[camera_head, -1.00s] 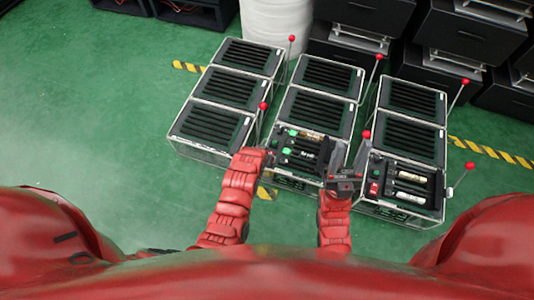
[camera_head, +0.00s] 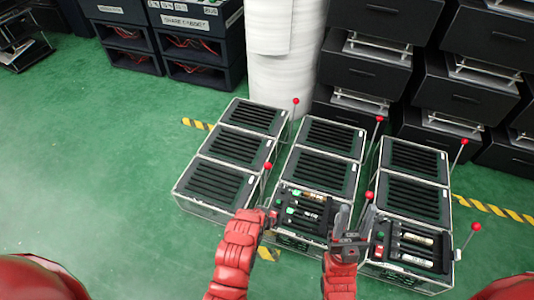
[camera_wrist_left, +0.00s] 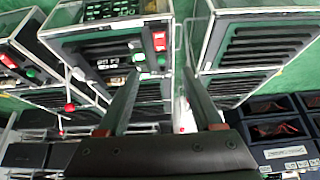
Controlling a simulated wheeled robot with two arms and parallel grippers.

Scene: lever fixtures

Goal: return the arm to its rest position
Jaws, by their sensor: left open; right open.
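Three rows of dark slatted boxes in clear cases stand on the green floor: a left row (camera_head: 232,150), a middle row (camera_head: 325,165) and a right row (camera_head: 412,190). Levers with red ball tips stand beside them, one at the front right (camera_head: 475,227). My right gripper (camera_head: 345,222) is open and empty between the front boxes of the middle and right rows. My left gripper (camera_head: 272,218) is near the front left corner of the middle row, mostly hidden by its arm. In the left wrist view its fingers (camera_wrist_left: 160,75) are open with nothing between them.
A white wrapped column (camera_head: 283,60) stands behind the rows. Black drawer units (camera_head: 370,75) stack at the back right, and dark bins (camera_head: 190,40) stand at the back left. The green floor (camera_head: 90,170) at left is clear.

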